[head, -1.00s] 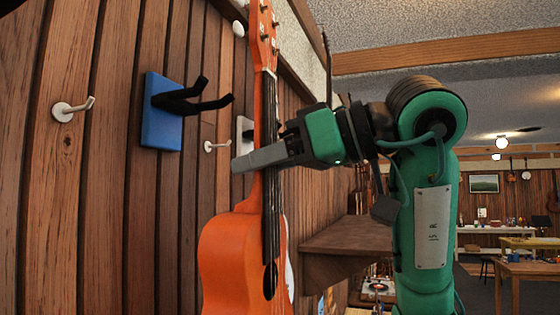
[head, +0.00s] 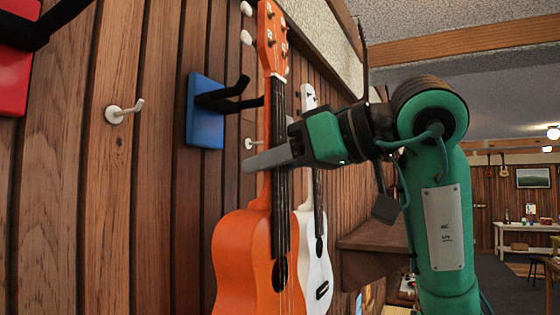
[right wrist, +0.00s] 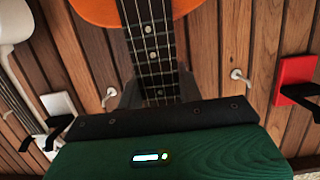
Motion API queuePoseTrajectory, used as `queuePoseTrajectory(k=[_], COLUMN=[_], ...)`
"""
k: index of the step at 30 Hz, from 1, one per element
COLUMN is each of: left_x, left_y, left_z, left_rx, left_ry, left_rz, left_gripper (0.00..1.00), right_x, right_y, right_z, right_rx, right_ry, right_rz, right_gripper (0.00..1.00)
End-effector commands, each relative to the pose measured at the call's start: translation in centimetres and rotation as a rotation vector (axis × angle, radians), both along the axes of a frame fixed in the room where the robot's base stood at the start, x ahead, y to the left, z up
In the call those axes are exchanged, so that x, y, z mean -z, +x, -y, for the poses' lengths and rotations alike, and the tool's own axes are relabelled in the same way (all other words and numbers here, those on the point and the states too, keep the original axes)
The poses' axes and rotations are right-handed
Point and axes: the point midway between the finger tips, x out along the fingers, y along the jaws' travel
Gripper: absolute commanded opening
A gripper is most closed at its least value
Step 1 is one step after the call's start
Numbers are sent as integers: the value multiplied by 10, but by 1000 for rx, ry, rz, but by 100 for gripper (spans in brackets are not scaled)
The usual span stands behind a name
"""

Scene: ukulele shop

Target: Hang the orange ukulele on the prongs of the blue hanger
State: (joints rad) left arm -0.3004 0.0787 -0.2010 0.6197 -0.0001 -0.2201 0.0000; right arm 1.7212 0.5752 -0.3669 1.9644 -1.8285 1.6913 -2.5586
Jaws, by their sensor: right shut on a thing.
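The orange ukulele (head: 240,255) hangs upright in my right gripper (head: 268,158), head up. The gripper is shut on its neck, below the headstock (head: 271,40). In the right wrist view the neck (right wrist: 150,45) runs between the fingers. The blue hanger (head: 205,125) is a blue plate on the wall with two black prongs (head: 228,95). The prongs show left of the upper neck, just below headstock height. The lower prong's tip meets the neck's edge in the picture; I cannot tell whether they touch. The blue hanger is not visible in the right wrist view. My left gripper is out of view.
A red hanger (head: 14,65) is at the far left. White pegs (head: 122,111) stick out of the plank wall between hangers. A white ukulele (head: 312,250) hangs behind the orange one. A brown shelf (head: 372,245) is behind my right arm.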

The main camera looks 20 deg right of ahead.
Motion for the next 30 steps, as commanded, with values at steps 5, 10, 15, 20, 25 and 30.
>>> queuePoseTrajectory(k=[5, 10, 15, 20, 25, 30], left_x=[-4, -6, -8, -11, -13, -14], left_y=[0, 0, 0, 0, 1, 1], left_z=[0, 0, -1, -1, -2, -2], left_rx=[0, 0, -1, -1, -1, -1], left_ry=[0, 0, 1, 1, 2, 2], left_rz=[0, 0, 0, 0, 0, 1], left_gripper=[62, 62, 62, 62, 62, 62], right_x=[-1, -1, -1, -1, -1, -1], right_y=[7, 14, 20, 26, 32, 35], right_z=[-5, -10, -16, -21, -26, -28], right_rx=[0, 0, 0, 0, 0, 0], right_ry=[1, 1, 1, 1, 1, 1], right_rz=[-1, 0, 0, 0, 2, 2], right_gripper=[0, 0, 0, 0, 0, 0])
